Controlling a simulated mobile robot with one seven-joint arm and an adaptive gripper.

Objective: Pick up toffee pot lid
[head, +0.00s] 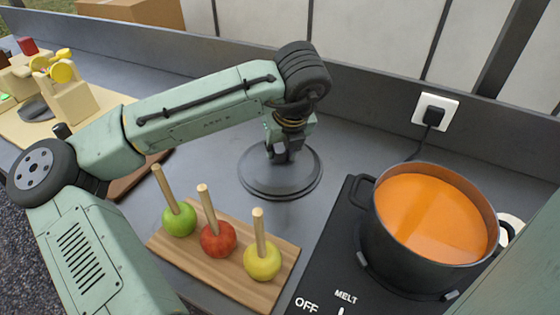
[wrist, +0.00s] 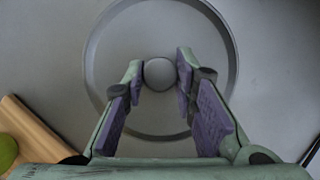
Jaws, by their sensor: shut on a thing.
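The toffee pot lid (head: 262,183) is a round dark grey disc on the grey counter, behind the apple board and left of the hot plate. In the wrist view the lid (wrist: 118,45) shows from above, with a round knob (wrist: 159,74) at its middle. My gripper (head: 283,152) is over the lid's centre. In the wrist view my gripper (wrist: 160,75) has a fingertip on each side of the knob and is shut on it. I cannot tell if the lid is clear of the counter. The toffee pot (head: 435,215) stands uncovered at the right, full of orange toffee.
The pot sits on a black hot plate (head: 335,260) marked OFF and MELT. A wooden board (head: 215,268) holds green, red and yellow apples on upright sticks, in front of the lid. A plug (head: 434,112) is in the back wall. Blocks and sweets (head: 70,100) stand far left.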

